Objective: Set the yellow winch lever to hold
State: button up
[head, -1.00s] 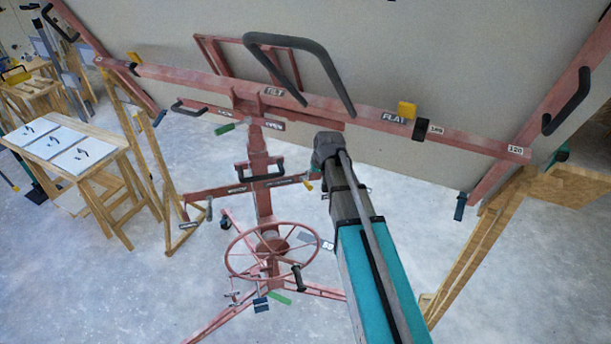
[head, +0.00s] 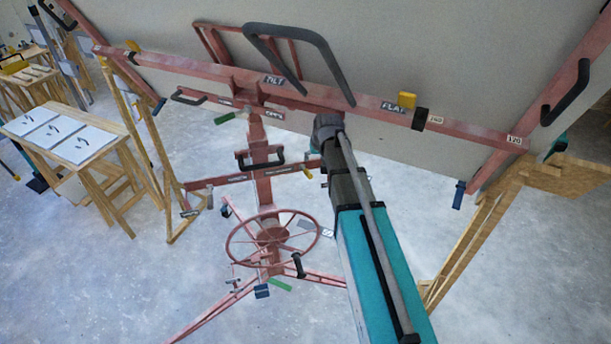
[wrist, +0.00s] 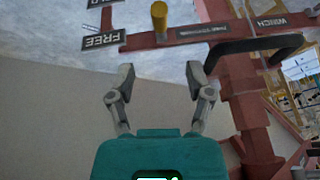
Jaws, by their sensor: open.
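The yellow winch lever (wrist: 159,17) shows in the wrist view as a yellow cylinder at the top, beside a red crossbar. A FREE label (wrist: 101,40) is on the bar's left end, with a partly cut-off HOLD label (wrist: 103,2) beyond it. I cannot tell which label the lever is set to. In the head view the lever (head: 308,174) is a small yellow piece at the crossbar's right end, by my arm. My gripper (wrist: 161,75) is open and empty, its fingers apart and short of the lever in the wrist view. My arm hides it in the head view.
A black handle (wrist: 254,50) and the red mast (wrist: 245,100) stand right of my fingers in the wrist view. A large grey panel (head: 400,60) leans on the red lift frame above. The red handwheel (head: 232,245) is below. A wooden trestle (head: 465,250) stands right.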

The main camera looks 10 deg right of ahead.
aim_at(309, 172)
jog(key=shift+b+x, duration=5.75)
jog(key=shift+x, duration=0.7)
jog(key=shift+w, duration=0.1)
